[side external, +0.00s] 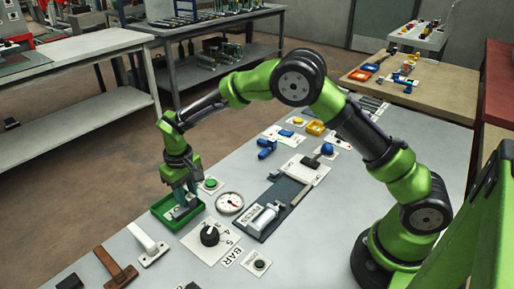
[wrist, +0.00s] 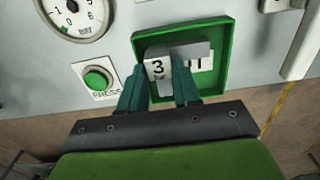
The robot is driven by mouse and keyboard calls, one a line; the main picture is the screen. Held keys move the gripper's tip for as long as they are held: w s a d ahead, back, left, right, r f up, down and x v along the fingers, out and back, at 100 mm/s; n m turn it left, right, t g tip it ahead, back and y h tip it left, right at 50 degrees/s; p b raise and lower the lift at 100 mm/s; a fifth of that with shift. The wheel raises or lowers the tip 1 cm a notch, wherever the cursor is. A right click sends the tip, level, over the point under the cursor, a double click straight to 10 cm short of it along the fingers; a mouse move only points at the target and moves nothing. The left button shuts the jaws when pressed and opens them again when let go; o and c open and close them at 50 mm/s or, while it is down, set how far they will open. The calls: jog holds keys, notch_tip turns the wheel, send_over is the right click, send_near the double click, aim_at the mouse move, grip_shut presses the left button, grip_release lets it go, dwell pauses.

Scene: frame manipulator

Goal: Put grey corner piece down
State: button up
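The grey corner piece (wrist: 190,50) is inside the green tray (wrist: 226,50), near its middle, with part of it hidden by my fingers. The piece also shows in the side external view (side external: 180,211) as a small grey shape in the tray (side external: 163,211). My gripper (wrist: 162,68) points down into the tray, at the piece. Its two teal fingers are apart, with a white patch marked 3 visible between them. Contact between the fingertips and the piece is not clear.
A green press button (side external: 210,184) and a round gauge (side external: 230,203) stand close right of the tray. A black knob (side external: 209,236) and a white handle (side external: 147,243) lie in front. More parts cover the bench behind.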

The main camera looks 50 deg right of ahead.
jog(key=o, duration=0.3)
jog(key=shift+r, duration=0.1)
notch_tip(320, 180, up, 12)
jog(key=s+d+r+m+t+y, duration=0.1)
jog(key=s+d+r+t, duration=0.1)
jog(key=s+d+r, duration=0.45)
jog(key=s+d+r+m+t, duration=0.1)
jog(key=s+d+t, duration=0.1)
jog(key=s, duration=0.7)
jog(key=s+d+r+m+t+y, duration=0.1)
jog(key=s+d+r+m+t, duration=0.1)
jog(key=s, duration=0.8)
jog(key=shift+d+t, duration=0.6)
jog(key=shift+d, duration=0.05)
